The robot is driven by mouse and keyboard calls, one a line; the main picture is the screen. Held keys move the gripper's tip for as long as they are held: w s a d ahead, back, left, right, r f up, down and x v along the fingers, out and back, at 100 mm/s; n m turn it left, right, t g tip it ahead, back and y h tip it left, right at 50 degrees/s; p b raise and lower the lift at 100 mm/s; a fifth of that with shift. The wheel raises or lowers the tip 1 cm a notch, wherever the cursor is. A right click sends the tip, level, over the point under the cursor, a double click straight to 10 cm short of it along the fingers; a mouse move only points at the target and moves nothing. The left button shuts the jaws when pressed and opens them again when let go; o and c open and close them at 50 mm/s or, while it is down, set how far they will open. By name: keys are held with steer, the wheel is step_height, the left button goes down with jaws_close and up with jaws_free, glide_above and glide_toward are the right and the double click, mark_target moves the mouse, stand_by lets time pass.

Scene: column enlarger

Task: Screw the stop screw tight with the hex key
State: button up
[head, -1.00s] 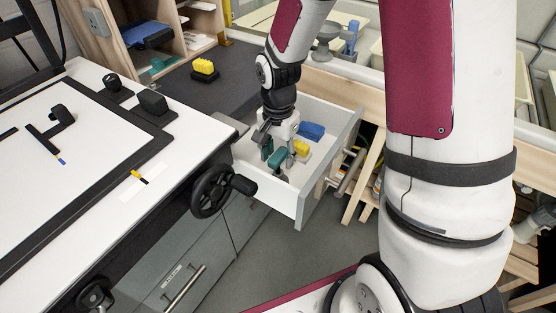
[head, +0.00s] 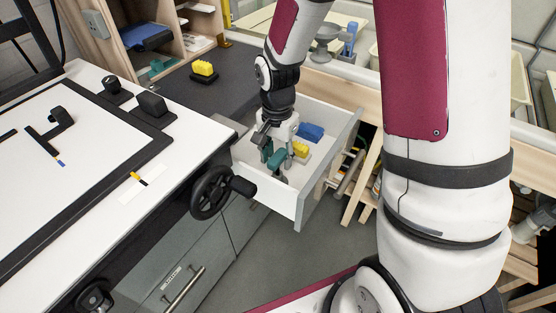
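My gripper (head: 275,150) reaches down into an open white drawer (head: 298,208). A teal piece (head: 277,159) shows at its fingers. I cannot tell whether the fingers hold it or only stand around it. A yellow block (head: 300,149) and a blue block (head: 311,131) lie in the drawer just right of the gripper. I cannot make out for sure which thing is the hex key, and the stop screw cannot be identified at this size.
A white-topped table (head: 100,215) with a black frame and a black handwheel (head: 211,192) stands left of the drawer. A yellow-and-black brush-like thing (head: 204,71) sits on the dark counter (head: 170,95) behind. Wooden racks (head: 360,180) stand right of the drawer.

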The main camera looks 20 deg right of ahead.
jaws_close()
steer(key=shift+r+p, duration=0.55)
steer(key=shift+r, duration=0.2)
steer(key=shift+r+p, duration=2.15)
steer(key=shift+r, duration=1.25)
